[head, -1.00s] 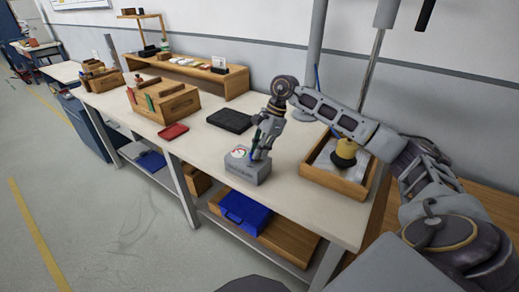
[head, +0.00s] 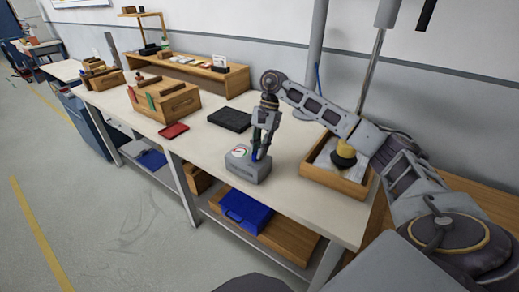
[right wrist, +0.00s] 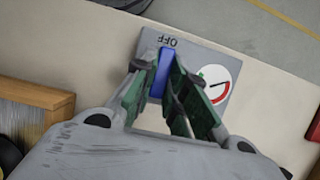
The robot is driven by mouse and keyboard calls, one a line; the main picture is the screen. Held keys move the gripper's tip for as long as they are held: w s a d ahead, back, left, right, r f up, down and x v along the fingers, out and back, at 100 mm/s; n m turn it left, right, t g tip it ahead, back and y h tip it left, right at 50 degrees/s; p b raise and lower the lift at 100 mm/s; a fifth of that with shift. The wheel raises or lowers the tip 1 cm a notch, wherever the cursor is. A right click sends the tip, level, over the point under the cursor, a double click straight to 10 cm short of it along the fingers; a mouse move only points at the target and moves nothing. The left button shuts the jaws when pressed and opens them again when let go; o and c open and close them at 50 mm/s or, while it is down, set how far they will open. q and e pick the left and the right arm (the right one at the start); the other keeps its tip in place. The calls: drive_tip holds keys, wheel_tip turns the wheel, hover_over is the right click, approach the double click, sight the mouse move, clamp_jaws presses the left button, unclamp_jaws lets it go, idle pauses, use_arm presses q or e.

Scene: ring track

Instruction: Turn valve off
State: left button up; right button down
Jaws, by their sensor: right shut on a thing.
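The valve is a small grey box (head: 247,172) on the front part of the workbench, with a round white gauge on its face. In the right wrist view the box's plate (right wrist: 205,57) carries the word OFF and the gauge (right wrist: 217,85) with a red mark. A blue handle (right wrist: 162,72) stands out from the plate, one end close to the word OFF. My right gripper (head: 258,150) comes down from above, its green-padded fingers closed around the handle. The fingers hide part of the handle. My left gripper is not in view.
A wooden tray (head: 337,182) with a yellow-and-black object (head: 343,154) is right of the valve. A black tray (head: 229,119) lies behind it, and a red tray (head: 173,131) and wooden box (head: 168,100) stand to the left. The bench (head: 214,150) is bare left of the valve.

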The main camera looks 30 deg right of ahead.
idle(0.3)
drive_tip(key=c, duration=1.4)
unclamp_jaws()
drive_tip(key=shift+c, duration=0.2)
drive_tip(key=v, duration=1.2)
